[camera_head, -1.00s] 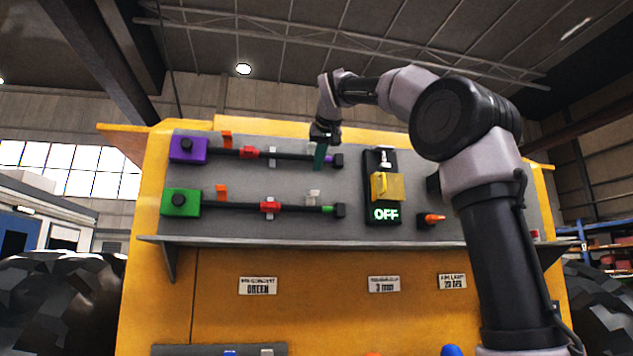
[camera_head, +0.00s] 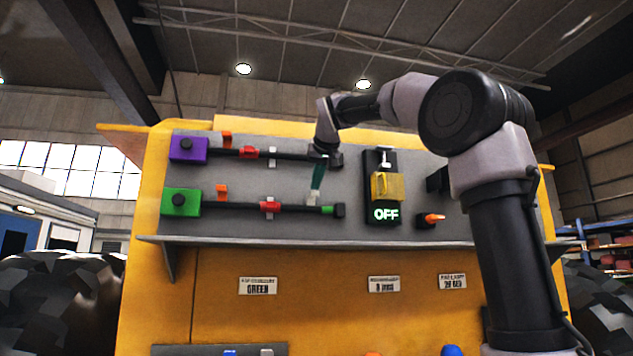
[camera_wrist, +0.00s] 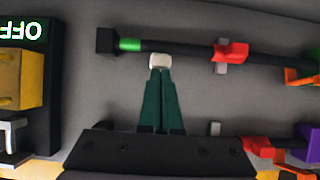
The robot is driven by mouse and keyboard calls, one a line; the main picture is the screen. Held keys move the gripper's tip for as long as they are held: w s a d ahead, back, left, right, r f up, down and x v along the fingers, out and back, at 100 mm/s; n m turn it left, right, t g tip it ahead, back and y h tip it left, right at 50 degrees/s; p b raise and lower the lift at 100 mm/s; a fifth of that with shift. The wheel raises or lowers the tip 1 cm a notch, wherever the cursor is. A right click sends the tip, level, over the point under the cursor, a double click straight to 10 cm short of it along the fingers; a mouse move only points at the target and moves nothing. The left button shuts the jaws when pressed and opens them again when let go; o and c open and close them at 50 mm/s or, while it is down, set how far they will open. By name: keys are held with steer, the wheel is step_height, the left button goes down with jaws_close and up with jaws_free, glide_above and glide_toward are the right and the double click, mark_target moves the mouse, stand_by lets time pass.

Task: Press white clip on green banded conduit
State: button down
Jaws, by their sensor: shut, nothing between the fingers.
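The green banded conduit (camera_head: 240,207) is the lower black pipe, running right from a green box (camera_head: 181,202); its green band (camera_head: 327,209) is near the right end. In the wrist view the conduit (camera_wrist: 185,50) runs across the top, with the green band (camera_wrist: 130,44) at left. The white clip (camera_wrist: 160,61) sits at the conduit's edge near the band; I cannot tell whether it is seated. My gripper's green fingers (camera_wrist: 160,75) are shut and empty, tips at the clip, touching or nearly so. In the head view the gripper (camera_head: 316,187) points down, partly covering the clip (camera_head: 310,198).
An upper conduit (camera_head: 275,154) runs from a purple box (camera_head: 188,149). Red clips (camera_head: 269,206) and orange levers (camera_head: 222,190) sit along the pipes. A yellow-covered switch (camera_head: 386,187) above an OFF sign (camera_head: 386,214) is to the right. A ledge (camera_head: 330,243) juts out below.

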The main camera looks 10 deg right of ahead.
steer(key=shift+s+f+t, duration=0.2)
steer(key=shift+f+t, duration=0.1)
steer(key=shift+t, duration=0.1)
steer(key=shift+s+d+f+t, duration=0.1)
steer(key=shift+s+f+t, duration=0.05)
steer(key=shift+f+t, duration=0.4)
steer(key=shift+s+f+t, duration=0.15)
steer(key=shift+f+t, duration=0.35)
steer(key=shift+t, duration=0.05)
steer(key=shift+w+f, duration=0.3)
steer(key=shift+f, duration=1)
steer(key=shift+w+f, duration=0.35)
steer(key=shift+f, duration=0.9)
steer(key=shift+w+f, duration=0.3)
steer(key=shift+f, duration=1)
steer(key=shift+r, duration=0.1)
